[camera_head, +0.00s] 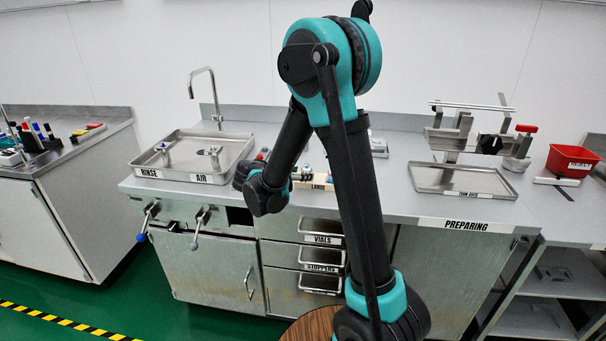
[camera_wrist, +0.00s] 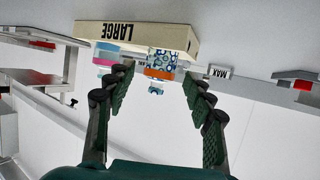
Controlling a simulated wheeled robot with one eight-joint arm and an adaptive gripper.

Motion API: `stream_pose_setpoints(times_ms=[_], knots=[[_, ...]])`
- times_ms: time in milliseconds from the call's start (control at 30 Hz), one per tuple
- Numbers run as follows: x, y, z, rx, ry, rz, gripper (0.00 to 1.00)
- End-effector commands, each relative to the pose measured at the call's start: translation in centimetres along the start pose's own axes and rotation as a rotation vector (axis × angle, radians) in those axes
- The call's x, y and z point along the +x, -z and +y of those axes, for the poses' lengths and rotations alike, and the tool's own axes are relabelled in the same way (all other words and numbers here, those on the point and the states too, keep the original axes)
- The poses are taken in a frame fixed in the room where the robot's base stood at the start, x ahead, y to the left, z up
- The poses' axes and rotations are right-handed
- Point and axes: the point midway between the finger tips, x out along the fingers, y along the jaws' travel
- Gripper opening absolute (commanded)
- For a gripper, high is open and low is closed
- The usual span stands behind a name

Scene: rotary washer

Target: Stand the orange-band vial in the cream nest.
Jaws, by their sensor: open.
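In the wrist view, which looks upside down, a patterned vial with an orange band (camera_wrist: 158,74) shows between my two green-padded fingers. My gripper (camera_wrist: 158,84) is open, one finger on each side of the vial, and I cannot tell whether either touches it. The vial is at a cream holder labelled LARGE (camera_wrist: 180,36). Another vial with pink and blue bands (camera_wrist: 105,55) is beside it on the left. I cannot tell which thing is the cream nest.
A sink tray with RINSE and AIR labels (camera_head: 155,172) is left of the holder. A metal tray (camera_head: 425,178) under a fixture and a red bin (camera_head: 572,160) are on the right. Drawers for vials and stoppers (camera_head: 322,240) are below the counter.

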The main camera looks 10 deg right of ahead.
Motion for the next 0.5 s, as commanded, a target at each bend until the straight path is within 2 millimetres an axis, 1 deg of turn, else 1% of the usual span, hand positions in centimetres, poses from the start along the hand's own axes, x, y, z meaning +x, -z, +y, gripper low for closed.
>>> stream_pose_setpoints(times_ms=[33,100,300,400,500], knots=[[-1.2,0.0,-0.1,-0.002,0.005,0.000,0.53],[-2.7,0.0,-0.1,-0.002,0.005,0.000,0.53],[-6.7,0.0,-0.1,-0.002,0.004,0.000,0.53],[-8.2,0.0,-0.1,-0.001,0.003,0.000,0.53],[-9.2,0.0,-0.1,0.000,0.002,0.000,0.53]])
